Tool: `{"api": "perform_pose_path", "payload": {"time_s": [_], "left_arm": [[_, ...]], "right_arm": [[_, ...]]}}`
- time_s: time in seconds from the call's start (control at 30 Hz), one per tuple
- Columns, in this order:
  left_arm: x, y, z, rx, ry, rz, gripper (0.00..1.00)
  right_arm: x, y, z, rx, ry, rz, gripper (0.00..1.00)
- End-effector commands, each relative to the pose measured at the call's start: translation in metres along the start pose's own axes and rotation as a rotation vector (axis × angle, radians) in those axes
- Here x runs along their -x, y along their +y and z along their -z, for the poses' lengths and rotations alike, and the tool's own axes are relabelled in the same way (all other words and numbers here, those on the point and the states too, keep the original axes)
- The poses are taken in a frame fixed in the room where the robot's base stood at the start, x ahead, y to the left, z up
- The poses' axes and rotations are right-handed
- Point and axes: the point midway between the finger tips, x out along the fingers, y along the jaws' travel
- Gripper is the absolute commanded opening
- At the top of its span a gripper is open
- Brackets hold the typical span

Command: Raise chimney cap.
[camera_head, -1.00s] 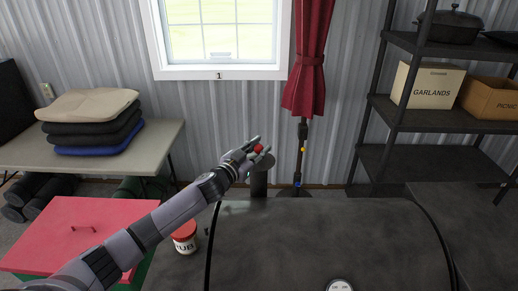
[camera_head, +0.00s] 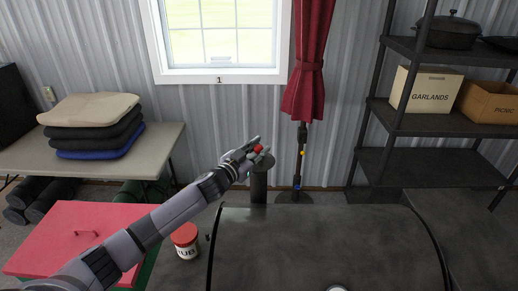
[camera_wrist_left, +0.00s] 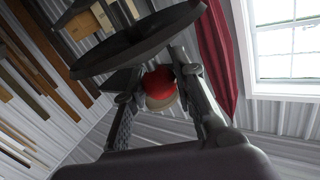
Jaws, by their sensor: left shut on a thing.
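The chimney cap (camera_head: 265,160) is a dark flat disc with a red knob (camera_head: 258,149), at the top of a dark upright chimney pipe (camera_head: 258,187) behind the black lid. My left gripper (camera_head: 257,152) reaches in from the left, its fingers shut on the red knob. In the left wrist view the knob (camera_wrist_left: 159,80) sits between the two fingers, with the broad dark cap disc (camera_wrist_left: 125,50) beyond it. I cannot tell whether there is a gap between the cap and the pipe. My right gripper is not in view.
The large black lid (camera_head: 325,245) fills the front. A red-lidded tub (camera_head: 185,236) and a red chest (camera_head: 70,232) stand left. A table (camera_head: 165,152) holds stacked cushions. A red curtain (camera_head: 308,85) hangs close behind the chimney. Black shelves (camera_head: 425,140) stand right.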

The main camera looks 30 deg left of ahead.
Motion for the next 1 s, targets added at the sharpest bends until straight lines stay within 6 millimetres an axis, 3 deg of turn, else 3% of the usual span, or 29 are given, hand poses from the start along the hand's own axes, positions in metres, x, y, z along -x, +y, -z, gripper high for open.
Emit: {"api": "perform_pose_path", "payload": {"time_s": [0.17, 0.2, 0.5, 0.83, 1.0], "left_arm": [[-0.001, -0.003, 0.007, -0.002, 0.015, 0.002, 0.00], [-0.001, -0.003, 0.008, -0.002, 0.016, 0.002, 0.27], [-0.001, -0.002, 0.005, -0.001, 0.011, 0.001, 0.46], [0.002, -0.001, 0.003, -0.001, 0.008, 0.000, 0.46], [0.020, -0.001, 0.001, -0.001, 0.007, -0.001, 0.46]], "right_arm": [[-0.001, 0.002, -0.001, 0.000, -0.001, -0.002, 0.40], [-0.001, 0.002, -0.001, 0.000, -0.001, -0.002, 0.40], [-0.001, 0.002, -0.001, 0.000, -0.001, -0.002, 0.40], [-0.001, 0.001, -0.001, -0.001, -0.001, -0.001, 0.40], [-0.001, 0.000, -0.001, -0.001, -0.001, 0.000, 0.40]]}}
